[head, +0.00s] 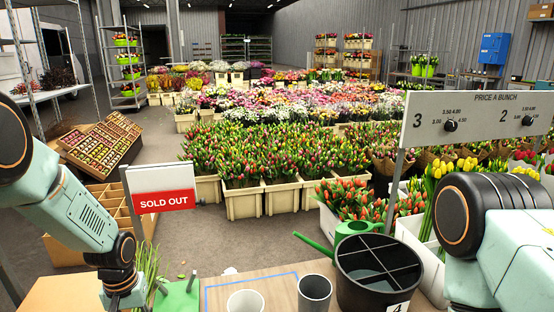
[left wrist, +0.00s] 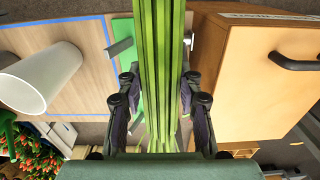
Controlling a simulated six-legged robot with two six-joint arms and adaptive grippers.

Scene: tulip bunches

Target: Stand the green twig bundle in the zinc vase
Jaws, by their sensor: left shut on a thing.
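The green twig bundle (left wrist: 160,60) runs between the fingers of my left gripper (left wrist: 158,105) in the left wrist view, and the gripper is shut on it. In the head view the twigs (head: 149,262) stick up beside my left gripper (head: 128,297) at the lower left, and the lower part of the bundle is hidden. The zinc vase, a dark grey open cylinder (head: 314,295), stands on the table to the right of a white vase (head: 245,302), apart from my left gripper. The white vase also shows in the left wrist view (left wrist: 40,78). My right gripper is out of view.
A green stand (head: 178,300) with metal uprights is beside my left gripper. A black divided bucket (head: 378,272) and a green watering can (head: 352,229) are right of the zinc vase. A sold-out sign (head: 163,200) rises behind. A wooden box (left wrist: 262,80) is beside the twigs.

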